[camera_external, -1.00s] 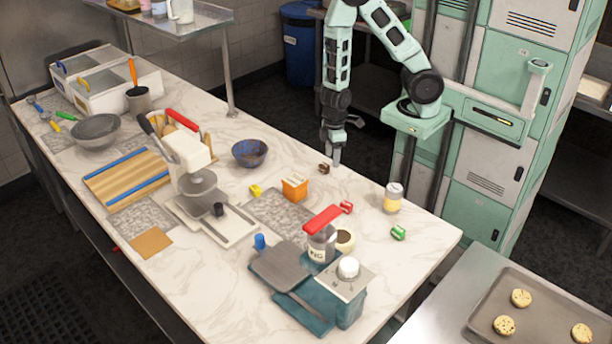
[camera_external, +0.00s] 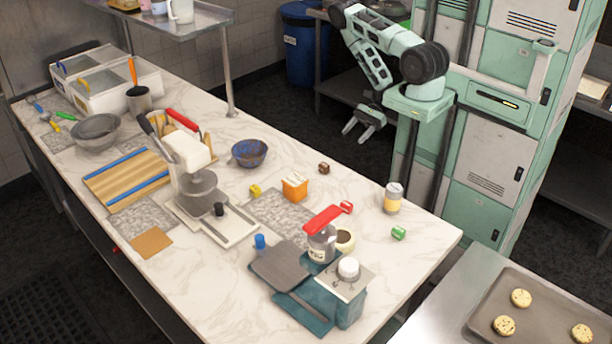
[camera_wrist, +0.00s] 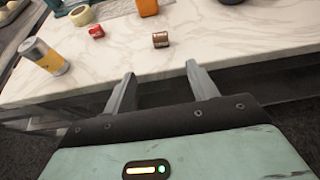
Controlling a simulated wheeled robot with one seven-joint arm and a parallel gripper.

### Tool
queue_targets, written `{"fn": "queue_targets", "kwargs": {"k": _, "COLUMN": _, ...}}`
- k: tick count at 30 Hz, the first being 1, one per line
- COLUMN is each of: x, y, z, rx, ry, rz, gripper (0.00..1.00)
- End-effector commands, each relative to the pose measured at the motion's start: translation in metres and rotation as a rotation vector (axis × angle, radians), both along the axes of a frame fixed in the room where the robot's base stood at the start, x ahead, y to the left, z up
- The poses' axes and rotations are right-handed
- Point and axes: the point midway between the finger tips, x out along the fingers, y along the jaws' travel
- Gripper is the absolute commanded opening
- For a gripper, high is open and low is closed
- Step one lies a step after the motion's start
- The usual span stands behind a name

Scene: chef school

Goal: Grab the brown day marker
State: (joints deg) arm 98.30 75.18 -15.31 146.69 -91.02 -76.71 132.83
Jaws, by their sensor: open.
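The brown day marker (camera_external: 324,168) is a small block standing on the marble counter near its far edge. In the wrist view the brown marker (camera_wrist: 160,40) lies beyond and roughly between my fingertips, with a clear gap. My gripper (camera_external: 356,134) is open and empty, held back from the counter edge on the robot's side. Its two spread fingers also show in the wrist view (camera_wrist: 160,72).
Red (camera_external: 346,207), green (camera_external: 398,232) and yellow (camera_external: 254,190) markers are spread on the counter (camera_external: 290,150). An orange box (camera_external: 294,187), a blue bowl (camera_external: 249,153) and a yellow-labelled can (camera_external: 393,197) stand around the brown marker. The counter right beside it is clear.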

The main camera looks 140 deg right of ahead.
Motion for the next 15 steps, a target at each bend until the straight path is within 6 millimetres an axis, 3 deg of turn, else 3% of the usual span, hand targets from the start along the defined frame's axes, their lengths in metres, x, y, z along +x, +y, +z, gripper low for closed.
{"fn": "queue_targets", "kwargs": {"k": 5, "x": 0.011, "y": 0.001, "z": -0.001, "rx": 0.045, "ry": -0.031, "rz": -0.035, "gripper": 0.58}}
{"fn": "queue_targets", "kwargs": {"k": 15, "x": 0.075, "y": -0.002, "z": -0.032, "rx": 0.04, "ry": -0.028, "rz": -0.03, "gripper": 0.58}}
